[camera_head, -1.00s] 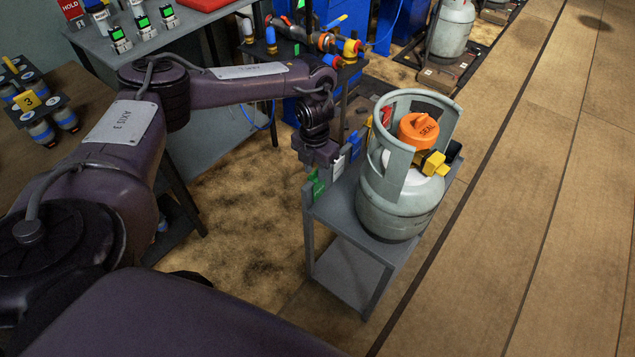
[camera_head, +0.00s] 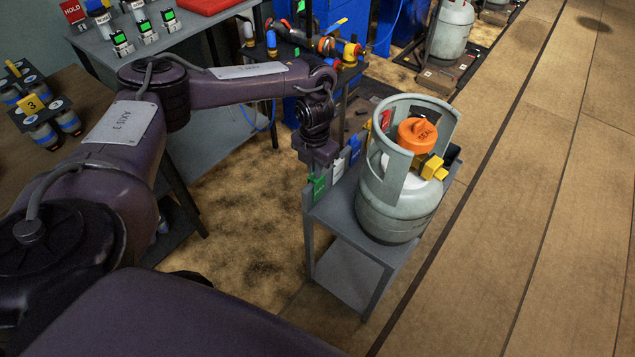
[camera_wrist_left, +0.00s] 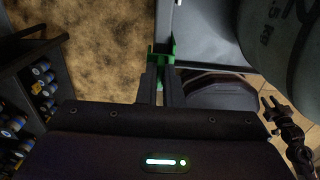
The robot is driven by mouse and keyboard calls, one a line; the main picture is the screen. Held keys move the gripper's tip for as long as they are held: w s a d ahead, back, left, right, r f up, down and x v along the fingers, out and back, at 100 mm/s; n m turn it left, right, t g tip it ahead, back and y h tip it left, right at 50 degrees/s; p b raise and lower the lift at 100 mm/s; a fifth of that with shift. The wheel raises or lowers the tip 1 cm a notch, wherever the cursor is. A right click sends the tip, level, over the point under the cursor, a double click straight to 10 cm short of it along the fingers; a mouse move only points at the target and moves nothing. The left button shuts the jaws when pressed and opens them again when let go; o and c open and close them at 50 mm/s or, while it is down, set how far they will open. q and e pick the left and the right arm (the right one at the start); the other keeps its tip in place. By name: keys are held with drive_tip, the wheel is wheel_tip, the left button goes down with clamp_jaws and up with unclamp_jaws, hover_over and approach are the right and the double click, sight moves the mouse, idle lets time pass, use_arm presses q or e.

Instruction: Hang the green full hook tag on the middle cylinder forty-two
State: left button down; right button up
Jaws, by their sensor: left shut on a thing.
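My left gripper (camera_head: 319,164) is at the left edge of the small grey cart, pointing down. It is shut on the green tag (camera_head: 318,188), whose lower part shows below it at the cart's edge. In the left wrist view the green tag (camera_wrist_left: 160,52) sits at the tips of the two fingers, by the cart edge. Whether it still touches its holder cannot be told. A grey cylinder (camera_head: 392,215) with an orange seal cap stands on the cart. Another cylinder (camera_head: 453,30) stands at the back; its number is unreadable. My right gripper (camera_wrist_left: 271,103) appears small and open in the left wrist view.
White and blue tags (camera_head: 338,170) hang beside the green one on the cart (camera_head: 345,268). A grey bench (camera_head: 205,35) with small devices is behind my left arm. A brown table (camera_head: 20,130) with bottles is at left. The floor at right is clear.

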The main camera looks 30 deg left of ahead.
use_arm(q)
drive_tip(key=shift+r+p, duration=1.1)
drive_tip(key=shift+r, duration=0.3)
